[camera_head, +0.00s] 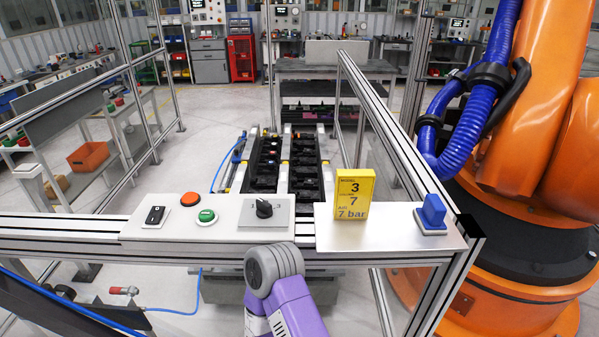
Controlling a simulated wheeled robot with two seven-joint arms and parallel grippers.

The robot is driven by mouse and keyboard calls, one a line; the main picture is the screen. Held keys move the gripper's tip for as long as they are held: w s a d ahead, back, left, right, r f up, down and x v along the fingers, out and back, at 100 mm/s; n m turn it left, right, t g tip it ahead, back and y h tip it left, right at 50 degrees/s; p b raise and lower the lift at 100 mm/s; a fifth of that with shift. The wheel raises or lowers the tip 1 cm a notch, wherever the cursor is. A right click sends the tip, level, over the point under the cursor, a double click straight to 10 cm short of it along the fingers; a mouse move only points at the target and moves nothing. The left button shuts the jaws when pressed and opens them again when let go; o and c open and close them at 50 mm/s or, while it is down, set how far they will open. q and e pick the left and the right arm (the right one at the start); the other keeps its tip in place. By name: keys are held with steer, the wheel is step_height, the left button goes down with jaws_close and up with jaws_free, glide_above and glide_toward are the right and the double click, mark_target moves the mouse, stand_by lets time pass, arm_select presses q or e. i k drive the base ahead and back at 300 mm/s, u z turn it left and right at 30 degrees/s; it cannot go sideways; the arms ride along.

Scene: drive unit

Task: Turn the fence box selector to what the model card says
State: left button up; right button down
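The fence box (160,232) is a pale panel on the near fence rail, left of centre. Its selector (264,208) is a black knob on a grey plate (250,222); a "3" is readable to its right, while other marks and the exact pointer direction are too small to tell. A purple and grey link of my arm rises from the bottom, just below the selector; neither gripper shows.
A blue block (432,211) stands right of the card. An orange robot arm (540,110) fills the right side. Behind the rail is a conveyor (281,165).

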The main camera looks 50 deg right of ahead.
mark_target(265, 211)
steer(key=z, duration=2.05)
